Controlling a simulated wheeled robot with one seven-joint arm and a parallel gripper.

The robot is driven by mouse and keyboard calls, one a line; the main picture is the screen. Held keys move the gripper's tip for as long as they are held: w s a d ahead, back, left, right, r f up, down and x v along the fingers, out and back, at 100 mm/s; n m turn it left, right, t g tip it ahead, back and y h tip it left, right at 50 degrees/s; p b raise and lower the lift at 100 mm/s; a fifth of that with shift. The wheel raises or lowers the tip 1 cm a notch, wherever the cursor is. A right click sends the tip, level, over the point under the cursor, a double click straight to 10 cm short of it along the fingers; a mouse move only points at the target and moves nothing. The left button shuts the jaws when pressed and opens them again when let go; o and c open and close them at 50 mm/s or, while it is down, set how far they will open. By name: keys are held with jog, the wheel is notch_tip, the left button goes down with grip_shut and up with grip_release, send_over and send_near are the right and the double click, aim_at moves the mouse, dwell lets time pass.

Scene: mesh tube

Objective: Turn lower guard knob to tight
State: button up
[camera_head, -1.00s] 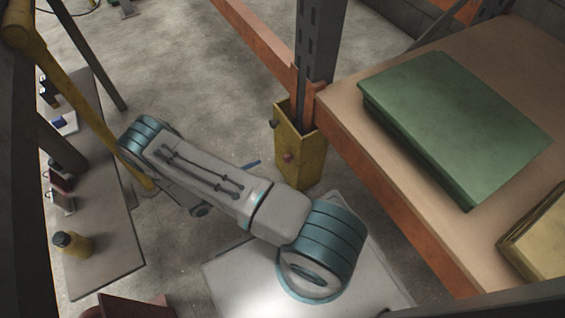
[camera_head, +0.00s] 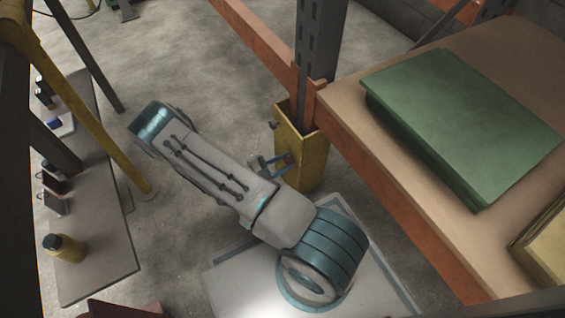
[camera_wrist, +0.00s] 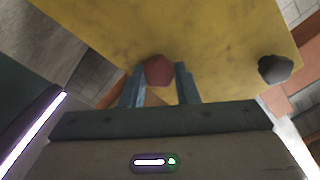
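The yellow guard (camera_head: 312,160) stands around the foot of the rack post. In the wrist view it fills the top (camera_wrist: 190,30), with a reddish knob (camera_wrist: 159,71) and a dark grey knob (camera_wrist: 275,69) on it.
An orange beam (camera_head: 375,205) and a shelf with a green box (camera_head: 465,120) lie right of the guard. A yellow pole (camera_head: 90,120) and a bench (camera_head: 100,255) with small items stand at the left. Open floor (camera_head: 205,75) lies behind my arm.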

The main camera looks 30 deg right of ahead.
jog(key=c, duration=0.3)
